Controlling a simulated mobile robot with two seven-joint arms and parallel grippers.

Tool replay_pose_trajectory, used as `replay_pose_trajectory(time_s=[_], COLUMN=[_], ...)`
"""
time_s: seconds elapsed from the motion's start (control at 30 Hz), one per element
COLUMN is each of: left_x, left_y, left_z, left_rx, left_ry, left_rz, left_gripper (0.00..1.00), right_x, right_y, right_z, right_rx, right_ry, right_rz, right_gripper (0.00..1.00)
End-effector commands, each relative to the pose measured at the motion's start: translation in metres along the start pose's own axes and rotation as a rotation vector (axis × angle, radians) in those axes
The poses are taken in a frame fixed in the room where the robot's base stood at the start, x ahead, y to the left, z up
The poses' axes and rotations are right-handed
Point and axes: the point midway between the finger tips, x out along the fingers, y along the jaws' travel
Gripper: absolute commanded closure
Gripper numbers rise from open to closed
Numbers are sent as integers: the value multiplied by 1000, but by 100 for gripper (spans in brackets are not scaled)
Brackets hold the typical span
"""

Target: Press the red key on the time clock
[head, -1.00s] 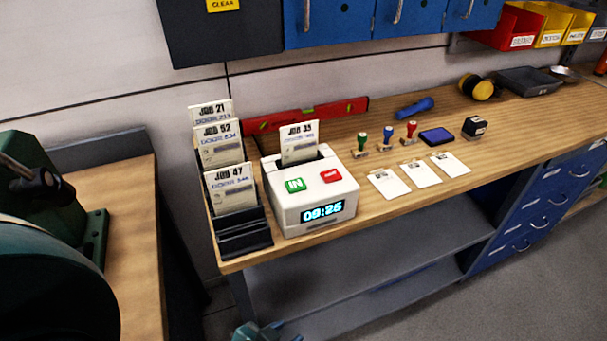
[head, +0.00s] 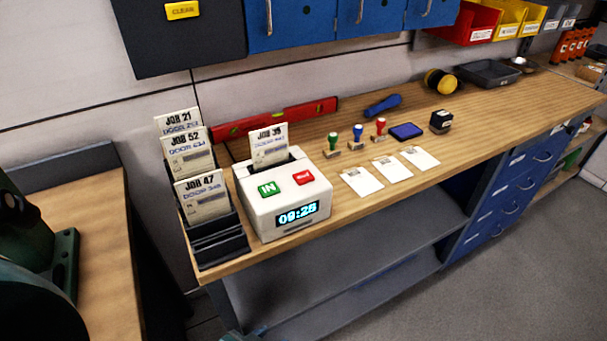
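The white time clock (head: 283,202) stands near the front left end of the wooden bench. Its red key (head: 303,177) is on the sloped top at the right, with the green IN key (head: 268,189) to its left. The display (head: 297,214) reads 09:25. A card marked JOB 35 (head: 269,146) stands upright in the slot at the back. No gripper that I can make out is in view, and nothing touches the red key.
A black card rack (head: 221,247) holding several job cards is just left of the clock. Stamps, a blue ink pad (head: 406,131) and white cards (head: 361,182) lie to the right. A red level (head: 275,118) lies behind. Blue cabinets (head: 300,22) hang above.

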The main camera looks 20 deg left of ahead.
Motion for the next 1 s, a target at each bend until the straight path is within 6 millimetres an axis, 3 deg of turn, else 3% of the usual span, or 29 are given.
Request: replay_pose_trajectory(time_s=[0.2, 0.63, 1.0], left_x=[0, 0, 0], left_y=[0, 0, 0], left_z=[0, 0, 0], left_rx=[0, 0, 0], left_ry=[0, 0, 0], left_rz=[0, 0, 0], left_gripper=[64, 99, 100], right_x=[0, 0, 0], right_y=[0, -2, -2], right_z=[0, -1, -1], right_rx=[1, 9, 9], right_ry=[0, 2, 2], right_rz=[0, 0, 0], right_gripper=[64, 64, 64])
